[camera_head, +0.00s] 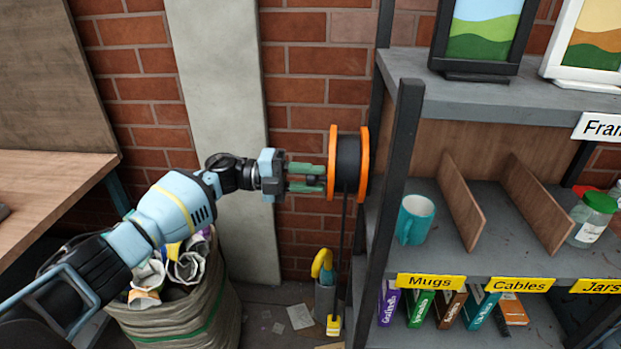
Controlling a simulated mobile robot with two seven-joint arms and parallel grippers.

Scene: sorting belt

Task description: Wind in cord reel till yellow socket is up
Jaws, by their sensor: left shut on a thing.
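The cord reel (348,164) has orange flanges and a black drum of cord, and is mounted in front of the brick wall beside the shelf. A black cord (343,240) hangs straight down from it. The yellow socket (333,326) is at the cord's lower end, low down near the floor. My left gripper (310,178) reaches in from the left, its green fingers shut on a small dark crank handle (313,181) at the reel's left side. The fingers partly hide the handle. My right gripper is not in view.
A shelf (440,258) with a teal mug (415,220), dividers, books and picture frames stands close right of the reel. A grey holder with a yellow hooked handle (322,264) stands beside the cord. A sack of paper (185,315) and a wooden table (45,195) are at left.

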